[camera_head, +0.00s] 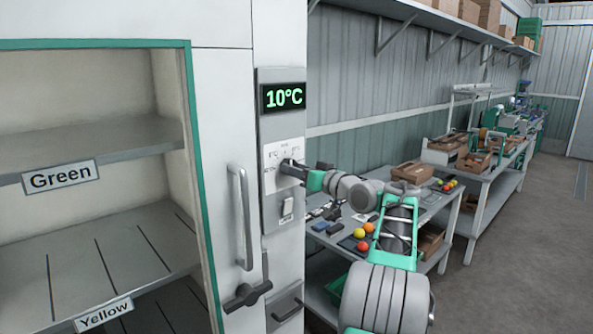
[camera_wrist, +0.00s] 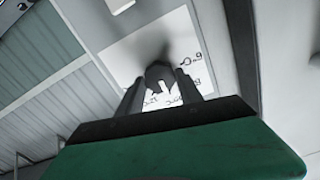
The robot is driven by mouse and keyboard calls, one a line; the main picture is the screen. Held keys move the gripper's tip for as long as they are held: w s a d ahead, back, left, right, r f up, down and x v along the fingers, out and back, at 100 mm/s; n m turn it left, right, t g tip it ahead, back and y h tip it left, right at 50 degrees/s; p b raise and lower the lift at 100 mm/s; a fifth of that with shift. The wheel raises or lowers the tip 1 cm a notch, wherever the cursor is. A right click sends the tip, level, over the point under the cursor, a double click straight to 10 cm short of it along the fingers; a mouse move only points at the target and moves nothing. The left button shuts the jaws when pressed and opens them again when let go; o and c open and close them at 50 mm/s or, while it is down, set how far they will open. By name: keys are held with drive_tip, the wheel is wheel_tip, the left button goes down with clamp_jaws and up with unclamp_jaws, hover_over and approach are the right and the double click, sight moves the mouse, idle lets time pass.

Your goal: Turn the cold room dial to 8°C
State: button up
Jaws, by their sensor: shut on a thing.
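The cold room control panel (camera_head: 275,219) is on the front of the white cold room. Its display (camera_head: 283,97) reads 10°C in green. Below the display is a white dial plate (camera_head: 270,155) with small markings, which also shows in the wrist view (camera_wrist: 190,40). My gripper (camera_head: 287,167) reaches in from the right at the plate. In the wrist view my gripper (camera_wrist: 160,85) is shut on the dark dial knob (camera_wrist: 158,70). The fingers and shadow hide much of the dial, so its pointer cannot be read.
A white rocker switch (camera_head: 287,207) sits below the dial. A vertical door handle (camera_head: 240,215) and a dark lever (camera_head: 247,294) are to the left. Open shelves (camera_head: 100,135) are at far left. A work table (camera_head: 340,240) with tomatoes and tools stands right, below my arm.

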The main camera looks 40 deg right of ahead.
drive_tip(key=c, duration=0.4)
drive_tip(key=shift+f+n+b, duration=0.15)
drive_tip(key=shift+n+b, duration=0.15)
drive_tip(key=shift+b, duration=0.25)
drive_tip(key=shift+n+b, duration=4)
drive_tip(key=o, duration=1.3)
